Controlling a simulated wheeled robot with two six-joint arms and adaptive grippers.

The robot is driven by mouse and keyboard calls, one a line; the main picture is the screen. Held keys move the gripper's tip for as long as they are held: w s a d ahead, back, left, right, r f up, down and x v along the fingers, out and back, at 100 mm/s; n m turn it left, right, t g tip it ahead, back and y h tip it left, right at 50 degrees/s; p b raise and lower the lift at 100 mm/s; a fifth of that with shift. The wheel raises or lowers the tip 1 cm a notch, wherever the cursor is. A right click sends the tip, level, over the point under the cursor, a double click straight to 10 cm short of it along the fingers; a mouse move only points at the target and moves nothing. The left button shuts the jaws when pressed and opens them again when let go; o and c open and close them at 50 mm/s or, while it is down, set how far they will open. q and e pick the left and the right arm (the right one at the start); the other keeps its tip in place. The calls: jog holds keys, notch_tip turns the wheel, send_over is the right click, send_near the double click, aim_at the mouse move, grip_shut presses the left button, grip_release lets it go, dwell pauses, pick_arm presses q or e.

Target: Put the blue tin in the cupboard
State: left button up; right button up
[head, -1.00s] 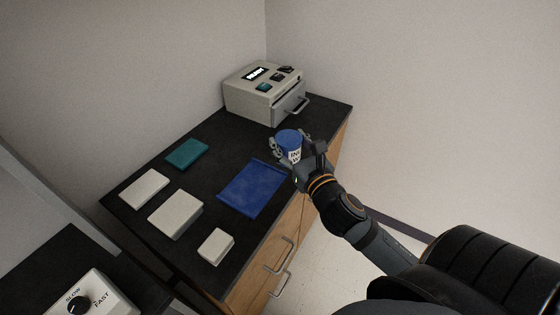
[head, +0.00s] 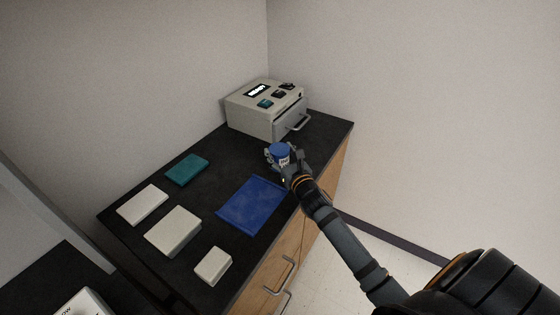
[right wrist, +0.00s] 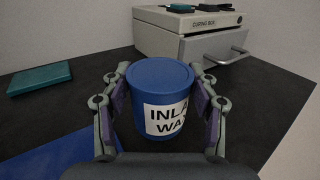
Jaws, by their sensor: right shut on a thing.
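The blue tin (head: 279,151) has a blue lid and a white label, partly readable as "INLA… WA…" in the right wrist view (right wrist: 160,90). It is upright over the black counter between the blue mat and the curing box. My right gripper (head: 281,161) is shut on it, with one finger on each side, as the right wrist view also shows (right wrist: 160,112). I cannot tell whether the tin's base touches the counter. Wooden fronts with metal handles (head: 283,272) show below the counter; no open cupboard is in view. My left gripper is not in view.
A grey curing box (head: 262,120) with a handled front stands at the back of the black counter (head: 215,165). A blue mat (head: 252,204), a teal block (head: 187,169) and white blocks (head: 173,231) lie on the counter. A wall (head: 420,120) stands behind at right.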

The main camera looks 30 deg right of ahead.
aim_at(280, 160)
notch_tip(280, 160, down, 3)
jog(key=shift+w+f+b, duration=0.1)
jog(key=shift+f+b, duration=0.1)
jog(key=shift+b, duration=0.6)
jog(key=shift+r, duration=0.1)
jog(key=o, duration=1.4)
jog(key=shift+f, duration=0.2)
